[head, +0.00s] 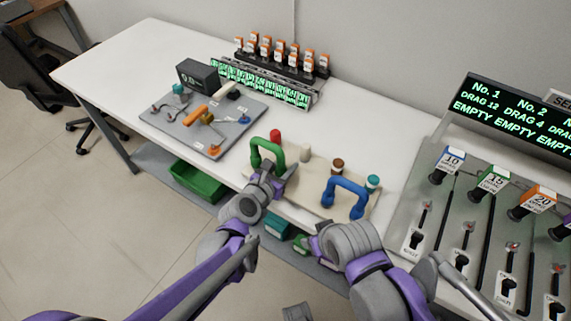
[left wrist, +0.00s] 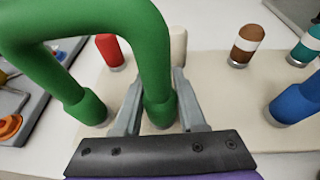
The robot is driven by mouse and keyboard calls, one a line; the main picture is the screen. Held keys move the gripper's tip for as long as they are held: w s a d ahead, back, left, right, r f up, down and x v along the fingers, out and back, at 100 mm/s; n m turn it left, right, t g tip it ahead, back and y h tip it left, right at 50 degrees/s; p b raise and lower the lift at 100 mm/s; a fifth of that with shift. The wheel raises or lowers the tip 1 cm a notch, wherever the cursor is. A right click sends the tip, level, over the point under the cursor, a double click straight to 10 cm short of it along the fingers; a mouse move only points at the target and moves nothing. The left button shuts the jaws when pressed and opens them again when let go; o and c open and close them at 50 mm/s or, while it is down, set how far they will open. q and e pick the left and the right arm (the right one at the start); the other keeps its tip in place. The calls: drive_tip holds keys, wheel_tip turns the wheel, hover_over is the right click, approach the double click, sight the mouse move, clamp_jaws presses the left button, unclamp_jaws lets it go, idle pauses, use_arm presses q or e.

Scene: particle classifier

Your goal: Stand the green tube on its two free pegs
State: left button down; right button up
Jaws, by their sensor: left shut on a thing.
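The green tube (head: 268,150) is an upright arch over the left end of the beige board (head: 314,190). My left gripper (head: 284,177) is shut on its right leg. In the left wrist view, the fingers (left wrist: 160,112) lie on both sides of that leg of the green tube (left wrist: 153,50). Both leg ends are low, close to the board, and the left one is near its left edge.
A blue tube (head: 349,187) stands on the board's right part. Red (head: 275,136), cream (head: 305,153), brown (head: 337,166) and teal (head: 373,181) posts line the back. A grey board with parts (head: 175,135) lies left; a lever panel (head: 425,190) stands right.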

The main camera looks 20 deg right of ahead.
use_arm(q)
drive_tip(key=shift+s+f, duration=0.15)
drive_tip(key=shift+f, duration=0.15)
use_arm(e)
drive_tip(key=shift+s+a+f, duration=0.1)
drive_tip(key=shift+s+f, duration=0.2)
drive_tip(key=shift+f, duration=0.15)
use_arm(q)
drive_tip(key=shift+r, duration=0.1)
drive_tip(key=shift+w+r+p, duration=0.35)
drive_tip(key=shift+r+p, duration=0.15)
drive_tip(key=shift+r, duration=0.25)
drive_tip(key=shift+s+r, duration=0.1)
drive_tip(key=shift+r, duration=0.35)
use_arm(e)
drive_tip(key=shift+w+r, duration=0.3)
drive_tip(key=shift+r, duration=0.65)
drive_tip(key=shift+f, duration=0.15)
use_arm(q)
drive_tip(key=shift+f+b, duration=0.3)
drive_tip(key=shift+f, duration=0.15)
use_arm(e)
drive_tip(key=shift+f, duration=0.35)
use_arm(q)
drive_tip(key=shift+s+f, duration=0.2)
drive_tip(key=shift+f, duration=0.05)
use_arm(e)
drive_tip(key=shift+s+f, duration=0.15)
drive_tip(key=shift+f, duration=0.1)
